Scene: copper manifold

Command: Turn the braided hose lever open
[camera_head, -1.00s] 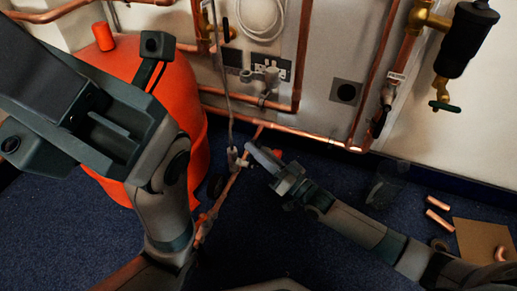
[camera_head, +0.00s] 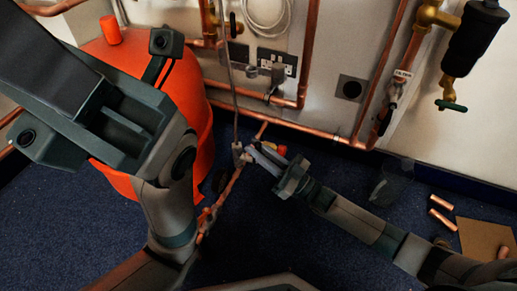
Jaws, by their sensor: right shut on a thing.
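The braided hose (camera_head: 233,100) hangs down in front of the wall board to a small pale valve fitting (camera_head: 239,154) on a copper pipe near the floor. My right gripper (camera_head: 256,156) comes in from the lower right and is shut on the hose lever beside that fitting. The fingers hide most of the lever, so its exact angle cannot be told. My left gripper (camera_head: 60,75) is large and close to the camera at the upper left. Its fingers show as one dark block, with any gap hidden.
An orange-red tank (camera_head: 195,85) stands behind my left arm. Copper pipes (camera_head: 290,124) run along the wall. A clear cup (camera_head: 391,180), short copper pieces (camera_head: 441,219) and a brown sheet (camera_head: 485,240) are at the right on the blue carpet.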

